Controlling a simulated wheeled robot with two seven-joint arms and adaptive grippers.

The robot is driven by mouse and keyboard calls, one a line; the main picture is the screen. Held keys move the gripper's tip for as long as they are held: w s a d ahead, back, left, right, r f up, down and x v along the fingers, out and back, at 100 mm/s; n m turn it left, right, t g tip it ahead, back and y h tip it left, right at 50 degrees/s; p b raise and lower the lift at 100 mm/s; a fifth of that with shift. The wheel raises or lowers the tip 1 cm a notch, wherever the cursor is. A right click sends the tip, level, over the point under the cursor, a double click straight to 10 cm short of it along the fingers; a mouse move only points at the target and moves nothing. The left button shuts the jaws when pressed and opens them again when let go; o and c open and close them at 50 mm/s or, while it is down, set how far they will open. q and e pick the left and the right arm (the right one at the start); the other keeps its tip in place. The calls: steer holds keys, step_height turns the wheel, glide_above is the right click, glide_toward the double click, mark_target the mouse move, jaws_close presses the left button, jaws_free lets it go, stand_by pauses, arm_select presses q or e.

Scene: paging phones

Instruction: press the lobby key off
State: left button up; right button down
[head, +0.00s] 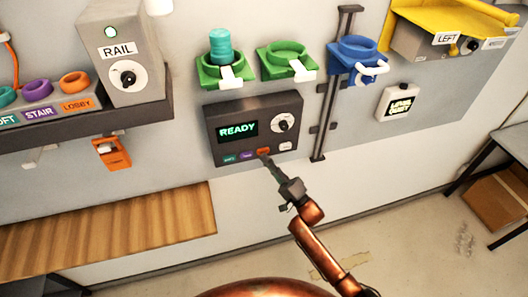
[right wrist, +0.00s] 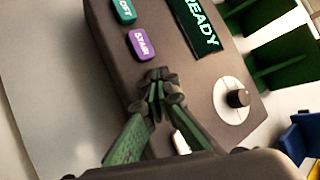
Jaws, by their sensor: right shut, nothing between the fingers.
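The dark wall panel (head: 215,112) has a lit display (head: 238,131) reading READY and a row of small keys. The orange lobby key (head: 263,151) sits between a purple key (head: 247,155) and a white key (head: 286,146). My right gripper (head: 266,160) is shut and empty, its tips just below the orange key. In the right wrist view the gripper's fingertips (right wrist: 158,78) are together over the panel below the purple STAIR key (right wrist: 139,43). They hide the lobby key there, so I cannot tell whether they touch it. My left gripper is out of view.
A knob (head: 282,124) is on the panel's right. Green holders (head: 287,62) and a blue holder (head: 352,54) hang above. A wooden bench (head: 110,228) stands below left.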

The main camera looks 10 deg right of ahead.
steer(key=s+p, duration=0.3)
steer(key=s, duration=0.3)
steer(key=shift+p, duration=0.3)
steer(key=shift+d, duration=0.1)
stand_by(2.4)
